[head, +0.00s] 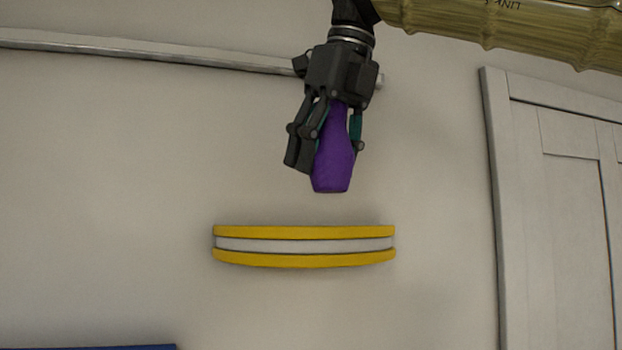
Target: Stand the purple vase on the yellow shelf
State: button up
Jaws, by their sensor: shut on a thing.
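The purple vase (335,164) is in my gripper (327,150), seen in the head view at upper middle. My gripper points down and is shut on the vase's upper part, which the fingers partly hide. The vase is close to upright, with its wide base down. The yellow shelf (303,261) is on the pale wall below, with yellow bands above and below a whitish middle band. In the picture the vase is above the right half of the shelf, with a gap between them. No object shows on the shelf; its top surface is barely visible.
A light rail (150,50) runs along the wall behind my gripper. A pale panelled door or cabinet (570,200) is at the right. A brownish, bamboo-like object (500,25) crosses the top right, near my arm. A blue edge (90,347) shows at bottom left. The wall around the shelf is bare.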

jog(key=w, duration=0.1)
jog(key=w+a+p, duration=0.1)
jog(key=w, duration=0.1)
jog(key=w+p, duration=0.1)
jog(key=w, duration=0.1)
jog(key=shift+w+a+f, duration=0.15)
jog(key=shift+a, duration=0.1)
jog(key=shift+w+p, duration=0.7)
notch_tip(320, 180, down, 2)
jog(key=shift+a+f+p, duration=0.1)
jog(key=shift+f+p, duration=0.05)
jog(key=shift+p, duration=0.45)
jog(key=shift+f, duration=0.7)
jog(key=shift+f, duration=0.15)
jog(key=o, duration=1)
